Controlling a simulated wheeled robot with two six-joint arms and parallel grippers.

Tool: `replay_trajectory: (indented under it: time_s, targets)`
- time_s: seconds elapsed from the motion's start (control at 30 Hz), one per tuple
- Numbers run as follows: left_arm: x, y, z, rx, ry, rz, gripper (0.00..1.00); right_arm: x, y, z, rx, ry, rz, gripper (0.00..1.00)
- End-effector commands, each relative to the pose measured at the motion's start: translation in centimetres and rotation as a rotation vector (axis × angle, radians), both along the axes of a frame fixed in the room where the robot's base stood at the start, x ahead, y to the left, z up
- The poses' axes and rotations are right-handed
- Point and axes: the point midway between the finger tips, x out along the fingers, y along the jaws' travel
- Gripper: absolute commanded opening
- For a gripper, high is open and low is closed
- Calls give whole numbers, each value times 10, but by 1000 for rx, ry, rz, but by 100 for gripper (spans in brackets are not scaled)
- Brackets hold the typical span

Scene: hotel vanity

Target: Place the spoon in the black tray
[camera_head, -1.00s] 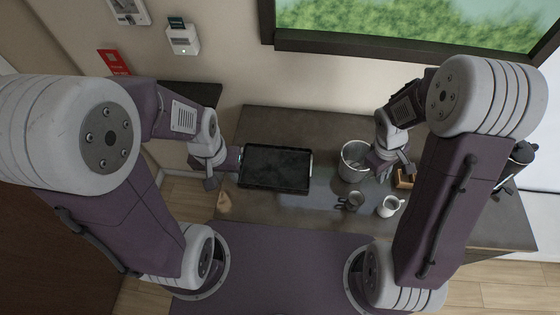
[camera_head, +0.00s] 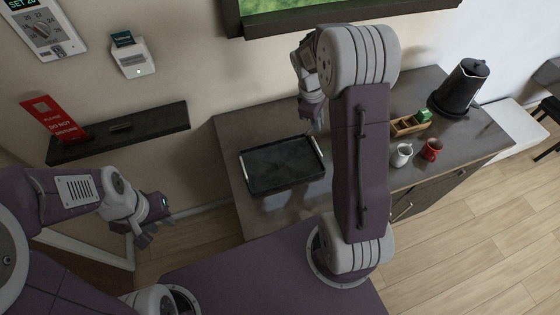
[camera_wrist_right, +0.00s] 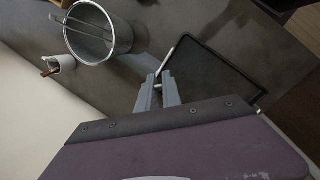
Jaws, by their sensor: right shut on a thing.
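The black tray (camera_head: 283,166) lies on the dark counter, with a pale handle on each short side. It also shows in the right wrist view (camera_wrist_right: 215,75). My right gripper (camera_head: 313,127) is beside the tray's far right corner. In the right wrist view its fingers (camera_wrist_right: 159,88) are close together on a thin metallic thing, apparently the spoon (camera_wrist_right: 159,74), mostly hidden between the fingertips. A pale bar along the tray's edge lies just beyond. My left gripper (camera_head: 152,232) hangs left of the counter, away from the tray; its opening is unclear.
A metal bucket (camera_wrist_right: 122,38) with a long thin utensil stands near the right gripper, beside a small white cup (camera_wrist_right: 65,62). On the right of the counter are a white mug (camera_head: 401,155), a red mug (camera_head: 431,149), a wooden box (camera_head: 405,126) and a black kettle (camera_head: 462,88).

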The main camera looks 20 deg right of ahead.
Motion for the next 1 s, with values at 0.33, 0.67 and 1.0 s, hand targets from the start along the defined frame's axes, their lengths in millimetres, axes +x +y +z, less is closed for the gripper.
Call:
replay_trajectory:
  time_s: [0.33,0.67,1.0]
  targets:
    - [0,0,20,0,0,0,30,2,91,-51,0,6,8,0]
    - [0,0,24,0,0,0,30,3,108,-72,0,5,2,0]
    - [0,0,30,0,0,0,30,4,108,-104,1,0,2,0]
